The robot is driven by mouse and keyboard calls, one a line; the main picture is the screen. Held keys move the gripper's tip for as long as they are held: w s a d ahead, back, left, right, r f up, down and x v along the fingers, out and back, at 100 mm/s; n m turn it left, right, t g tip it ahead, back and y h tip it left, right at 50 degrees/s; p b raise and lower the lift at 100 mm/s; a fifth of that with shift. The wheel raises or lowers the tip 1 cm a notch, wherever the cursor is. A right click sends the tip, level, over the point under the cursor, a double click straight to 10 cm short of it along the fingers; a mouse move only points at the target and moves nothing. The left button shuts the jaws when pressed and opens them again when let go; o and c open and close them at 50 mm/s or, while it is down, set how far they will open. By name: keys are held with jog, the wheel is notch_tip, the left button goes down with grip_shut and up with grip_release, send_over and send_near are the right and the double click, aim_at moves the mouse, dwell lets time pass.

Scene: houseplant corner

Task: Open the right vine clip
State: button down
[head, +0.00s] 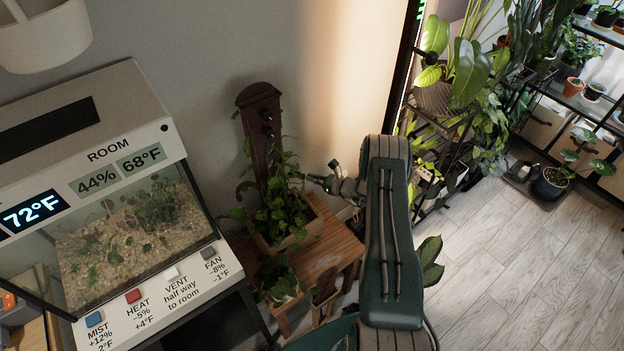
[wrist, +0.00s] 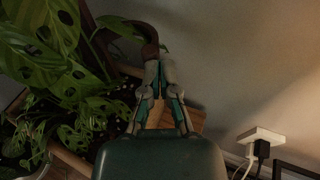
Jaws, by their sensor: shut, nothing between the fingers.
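A dark brown wooden plant support (head: 258,105) with dark knobs stands upright in a wooden planter (head: 290,240) full of leafy vine. A curved brown piece (head: 243,190) shows at its left side. In the wrist view, a curved brown arm (wrist: 148,35), which looks like the right vine clip, arches above the planter. My gripper (head: 315,179) is at the right of the support, beside the leaves. In the wrist view my gripper (wrist: 160,65) is shut and empty, its tips close to the arm's lower end. I cannot tell whether they touch. Leaves hide the clip in the head view.
The planter stands on a small wooden table (head: 335,245) near the wall. A terrarium (head: 130,225) with a labelled control panel is at the left. A plant stand (head: 440,150) is at the right. Large holed leaves (wrist: 45,50) fill the wrist view's left; a wall outlet (wrist: 262,137) is lower right.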

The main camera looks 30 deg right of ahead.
jog(key=shift+w+d, duration=0.15)
jog(key=shift+w, duration=0.2)
jog(key=shift+a, duration=0.2)
jog(key=shift+s, duration=0.1)
jog(key=v, duration=1.2)
jog(key=shift+d, duration=0.15)
jog(key=shift+f, duration=0.15)
